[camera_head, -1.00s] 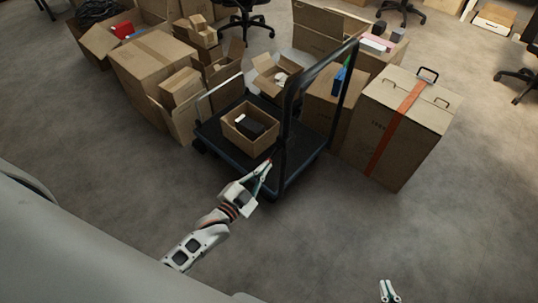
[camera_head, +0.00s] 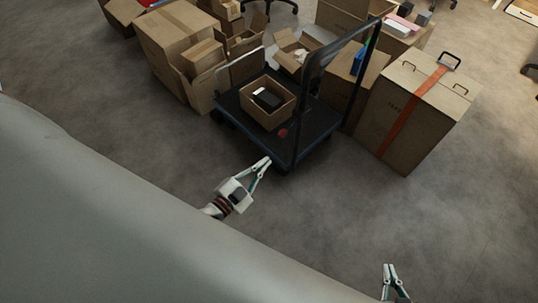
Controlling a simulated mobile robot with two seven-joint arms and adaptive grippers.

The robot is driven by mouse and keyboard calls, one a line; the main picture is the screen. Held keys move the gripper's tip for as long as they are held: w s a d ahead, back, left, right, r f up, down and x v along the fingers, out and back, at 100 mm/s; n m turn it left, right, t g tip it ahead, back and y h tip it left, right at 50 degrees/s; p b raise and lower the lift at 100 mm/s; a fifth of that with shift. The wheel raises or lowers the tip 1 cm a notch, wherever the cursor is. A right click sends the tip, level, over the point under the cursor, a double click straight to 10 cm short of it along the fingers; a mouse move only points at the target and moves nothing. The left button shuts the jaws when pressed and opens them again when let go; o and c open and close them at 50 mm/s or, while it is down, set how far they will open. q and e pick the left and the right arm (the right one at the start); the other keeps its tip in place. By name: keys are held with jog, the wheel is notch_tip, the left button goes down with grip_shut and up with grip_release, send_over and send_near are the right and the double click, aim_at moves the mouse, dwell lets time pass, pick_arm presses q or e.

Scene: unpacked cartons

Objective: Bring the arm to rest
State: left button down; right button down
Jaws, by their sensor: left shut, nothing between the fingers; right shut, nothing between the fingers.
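My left gripper (camera_head: 264,162) is shut and empty, in front of the near edge of the black cart (camera_head: 313,125). A small round red thing (camera_head: 283,133) lies on the cart deck beside an open carton, apart from my fingertips. The open carton (camera_head: 265,116) on the deck holds dark items and a white one. My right gripper (camera_head: 388,268) is shut and empty over bare floor at the bottom right; only its front end shows.
A tall carton with orange tape (camera_head: 412,115) stands right of the cart. Several cartons, including a large one (camera_head: 172,50), stand left of and behind it. The cart's upright handle (camera_head: 312,68) rises on its right side. The floor in front is clear.

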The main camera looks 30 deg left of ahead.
pick_arm(q)
jog(key=shift+s, duration=0.1)
pick_arm(e)
jog(key=shift+s+d+f, duration=0.1)
jog(key=shift+s+f, duration=0.15)
